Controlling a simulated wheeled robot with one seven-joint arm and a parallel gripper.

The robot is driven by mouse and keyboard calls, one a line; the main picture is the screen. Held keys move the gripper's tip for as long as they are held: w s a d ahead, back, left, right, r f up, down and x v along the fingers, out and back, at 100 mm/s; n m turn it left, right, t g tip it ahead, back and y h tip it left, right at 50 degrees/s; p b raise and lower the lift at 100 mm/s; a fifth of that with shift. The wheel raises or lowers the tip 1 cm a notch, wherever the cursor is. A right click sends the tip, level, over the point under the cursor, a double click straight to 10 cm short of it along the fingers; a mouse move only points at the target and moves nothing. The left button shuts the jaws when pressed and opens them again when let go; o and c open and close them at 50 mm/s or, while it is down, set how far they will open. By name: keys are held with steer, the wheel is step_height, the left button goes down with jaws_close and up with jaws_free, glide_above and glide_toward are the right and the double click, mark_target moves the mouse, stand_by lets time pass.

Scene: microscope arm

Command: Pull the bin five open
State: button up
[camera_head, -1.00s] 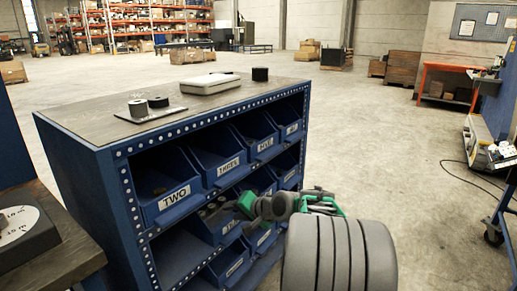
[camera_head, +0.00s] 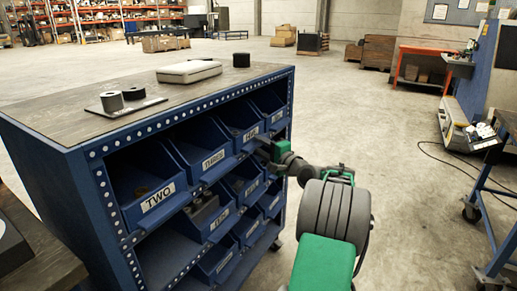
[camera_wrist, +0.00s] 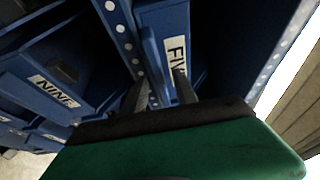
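Bin five (camera_head: 241,119) is a blue bin in the cabinet's upper row. Its white label (camera_wrist: 176,54) shows "FIV" in the wrist view, with the last letter hidden. My gripper (camera_head: 262,142) is at the front of this bin. In the wrist view, the two dark fingers of my gripper (camera_wrist: 161,92) are apart, one over the label's edge and one beside the dotted shelf rail. Nothing is clearly held between them. I cannot tell whether they touch the bin.
The blue cabinet (camera_head: 82,181) holds several other bins, including bin two (camera_head: 143,187) and bin nine (camera_wrist: 60,80).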

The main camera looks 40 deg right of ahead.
steer(key=shift+c, duration=0.5)
jaws_close()
steer(key=shift+a, duration=0.1)
stand_by(0.7)
